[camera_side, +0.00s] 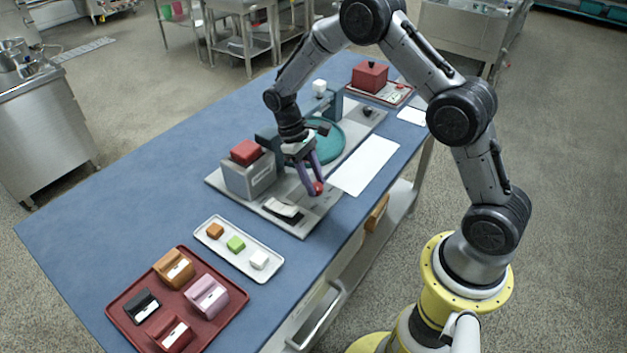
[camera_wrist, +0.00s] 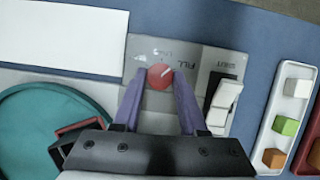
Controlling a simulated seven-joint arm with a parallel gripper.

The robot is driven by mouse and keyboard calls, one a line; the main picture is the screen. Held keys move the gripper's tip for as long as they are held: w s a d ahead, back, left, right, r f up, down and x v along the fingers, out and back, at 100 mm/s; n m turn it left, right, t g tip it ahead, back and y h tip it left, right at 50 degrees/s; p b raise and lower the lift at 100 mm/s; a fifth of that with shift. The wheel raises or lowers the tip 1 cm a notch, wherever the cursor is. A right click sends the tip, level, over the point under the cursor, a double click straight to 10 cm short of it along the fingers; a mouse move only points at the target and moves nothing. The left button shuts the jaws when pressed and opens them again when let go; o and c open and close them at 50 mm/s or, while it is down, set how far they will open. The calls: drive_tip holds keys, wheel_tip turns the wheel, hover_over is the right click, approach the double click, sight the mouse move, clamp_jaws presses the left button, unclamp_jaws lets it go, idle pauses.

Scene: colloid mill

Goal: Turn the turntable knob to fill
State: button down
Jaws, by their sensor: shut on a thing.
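The turntable knob (camera_side: 319,187) is a small red dial at the near edge of the grey machine base. In the wrist view the knob (camera_wrist: 159,77) sits between the two purple fingertips of my gripper (camera_wrist: 159,82). A light pointer line on it slants to the upper right. The teal turntable (camera_side: 328,147) lies behind; a dark red-and-black piece shows over the disc (camera_wrist: 35,105) in the wrist view.
A switch (camera_side: 283,209) with a white rocker stands close to the knob. A grey box with a red block (camera_side: 246,152) is to the left. A white tray (camera_side: 213,241) of small cubes and a red tray (camera_side: 226,328) lie nearer. A white sheet (camera_side: 366,164) lies right.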

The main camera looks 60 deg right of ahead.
drive_tip(key=shift+w+d+r+m+y, duration=0.1)
drive_tip(key=shift+m+y, duration=0.25)
drive_tip(key=shift+m, duration=0.55)
drive_tip(key=shift+d+m+y, duration=0.1)
drive_tip(key=shift+m+y, duration=0.25)
drive_tip(key=shift+m, duration=0.55)
drive_tip(key=shift+c, duration=2.3)
unclamp_jaws()
drive_tip(key=v, duration=1.3)
drive_tip(key=shift+r, duration=0.4)
drive_tip(key=shift+d, duration=0.15)
